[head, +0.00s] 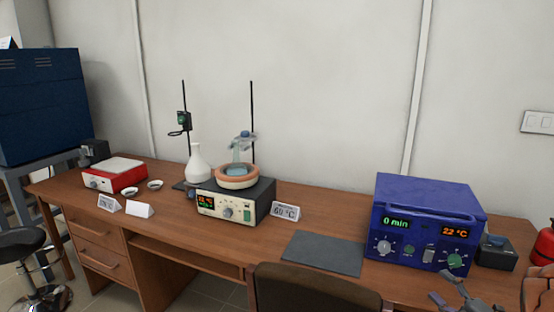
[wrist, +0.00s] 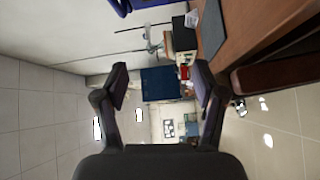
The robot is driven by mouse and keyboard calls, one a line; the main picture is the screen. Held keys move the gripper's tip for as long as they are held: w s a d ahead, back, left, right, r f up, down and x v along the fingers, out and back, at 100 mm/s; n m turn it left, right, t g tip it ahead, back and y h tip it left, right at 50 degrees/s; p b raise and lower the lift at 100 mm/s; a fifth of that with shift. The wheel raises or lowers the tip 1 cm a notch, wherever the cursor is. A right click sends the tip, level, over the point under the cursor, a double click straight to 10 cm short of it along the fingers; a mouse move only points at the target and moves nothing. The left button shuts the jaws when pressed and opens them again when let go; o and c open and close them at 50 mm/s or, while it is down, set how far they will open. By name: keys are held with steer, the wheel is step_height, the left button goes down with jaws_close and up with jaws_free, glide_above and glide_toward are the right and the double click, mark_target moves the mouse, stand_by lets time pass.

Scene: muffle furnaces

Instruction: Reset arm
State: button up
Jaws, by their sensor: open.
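My gripper (wrist: 161,84) is open in the wrist view, with its two fingers wide apart and nothing between them. In the head view my gripper (head: 443,288) shows at the bottom right, in front of the blue muffle furnace (head: 425,222). The wrist picture is turned on its side and looks along the room, with the desk (wrist: 255,40) at the upper right. Most of my arm is out of the head view.
A chair back (head: 315,290) stands at the front edge. A red object (head: 543,245) is at far right.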

steer(key=w+d+f+m+g+h+b, duration=0.1)
steer(key=w+d+m+g+h+b, duration=0.25)
steer(key=d+m+g+h, duration=0.35)
steer(key=s+a+f+m+g+b, duration=0.25)
steer(key=s+a+m+g, duration=0.4)
steer(key=s+a, duration=1.15)
steer(key=s+a+f+m+g+b, duration=0.1)
steer(key=s+a+m+g+b, duration=0.45)
steer(key=s+a, duration=1.2)
step_height(320, 180, up, 13)
steer(key=s+d+m+y+p, duration=0.1)
steer(key=s+p, duration=0.1)
steer(key=p, duration=1.2)
steer(key=shift+s+d, duration=0.35)
